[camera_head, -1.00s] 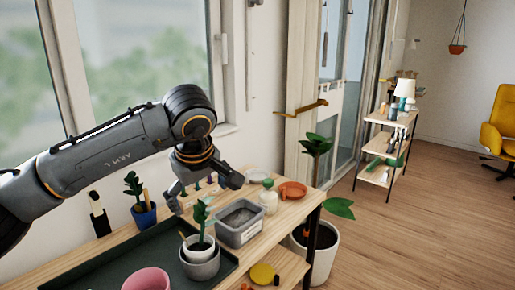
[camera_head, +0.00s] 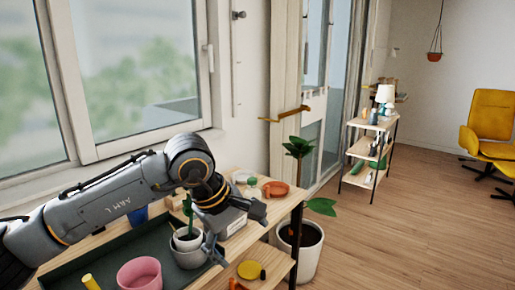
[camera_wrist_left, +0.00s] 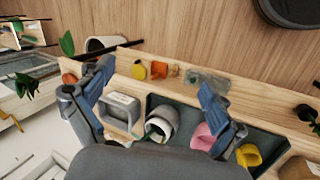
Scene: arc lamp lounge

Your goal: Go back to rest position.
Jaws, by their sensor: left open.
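My left arm comes in from the left in the head view. Its gripper (camera_head: 236,232) hangs over the potting bench (camera_head: 226,270), open, with nothing between its fingers. It partly covers a grey tub (camera_head: 236,222) and is close beside a small plant in a white cup inside a grey pot (camera_head: 188,257); I cannot tell whether it touches them. In the left wrist view the open fingers (camera_wrist_left: 157,78) stand apart, with the tub (camera_wrist_left: 120,108) and the nested pots (camera_wrist_left: 160,125) below. My right gripper is not in view.
A pink pot (camera_head: 139,273) sits on the dark tray (camera_head: 75,267). An orange dish (camera_head: 275,189) is at the bench's far end. A large potted plant (camera_head: 300,262) stands on the floor beside it. Open wooden floor (camera_head: 420,225) lies to the right.

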